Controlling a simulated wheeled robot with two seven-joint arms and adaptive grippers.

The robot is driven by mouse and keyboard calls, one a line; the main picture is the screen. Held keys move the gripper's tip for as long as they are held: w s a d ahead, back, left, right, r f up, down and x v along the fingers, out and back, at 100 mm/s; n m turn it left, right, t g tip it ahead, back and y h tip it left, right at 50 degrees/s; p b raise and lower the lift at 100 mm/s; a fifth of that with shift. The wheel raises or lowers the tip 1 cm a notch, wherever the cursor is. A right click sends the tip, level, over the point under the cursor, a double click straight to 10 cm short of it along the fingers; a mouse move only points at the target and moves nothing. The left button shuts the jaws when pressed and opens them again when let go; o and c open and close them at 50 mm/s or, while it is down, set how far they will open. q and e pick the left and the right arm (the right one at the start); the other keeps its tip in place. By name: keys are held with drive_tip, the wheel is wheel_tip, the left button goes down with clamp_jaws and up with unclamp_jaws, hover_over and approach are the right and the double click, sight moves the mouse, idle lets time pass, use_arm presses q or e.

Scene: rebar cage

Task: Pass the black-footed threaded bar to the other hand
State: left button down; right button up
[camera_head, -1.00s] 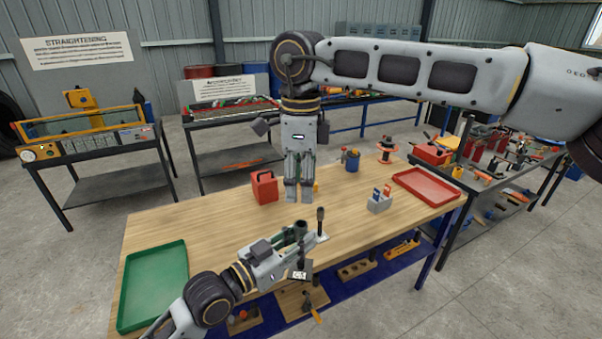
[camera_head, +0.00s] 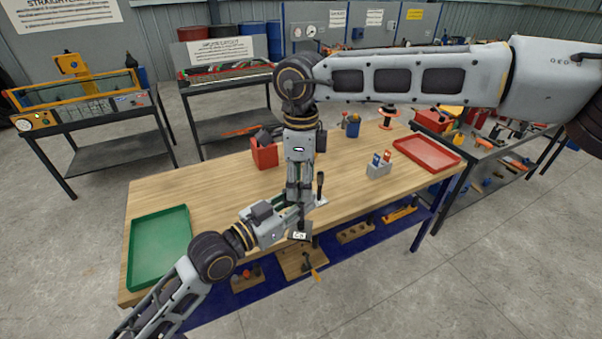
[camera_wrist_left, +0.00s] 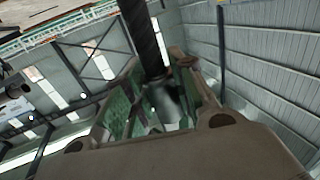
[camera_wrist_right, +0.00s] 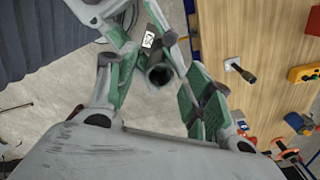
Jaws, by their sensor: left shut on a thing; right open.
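My left gripper (camera_head: 283,224) is shut on the threaded bar and holds it above the front of the bench. In the left wrist view, a dark ribbed length of the bar (camera_wrist_left: 141,35) runs up from between the fingers (camera_wrist_left: 160,105). In the head view, a dark block with a white tag (camera_head: 299,236) sits just below the left fingers; I cannot tell if it is the bar's foot. My right gripper (camera_head: 299,200) is open, pointing down, close above the left one. In the right wrist view, a round hollow end (camera_wrist_right: 158,74) shows between the open right fingers (camera_wrist_right: 155,95); contact is unclear.
On the wooden bench (camera_head: 220,190) are a green tray (camera_head: 160,247), a red tray (camera_head: 427,153), a red container (camera_head: 264,153), a grey holder (camera_head: 379,168) and a blue cup (camera_head: 352,128). A black upright handle (camera_head: 320,184) stands close beside the grippers.

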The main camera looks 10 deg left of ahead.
use_arm(q)
drive_tip(key=shift+r, duration=0.15)
use_arm(e)
clamp_jaws()
use_arm(q)
drive_tip(key=c, duration=1.1)
unclamp_jaws()
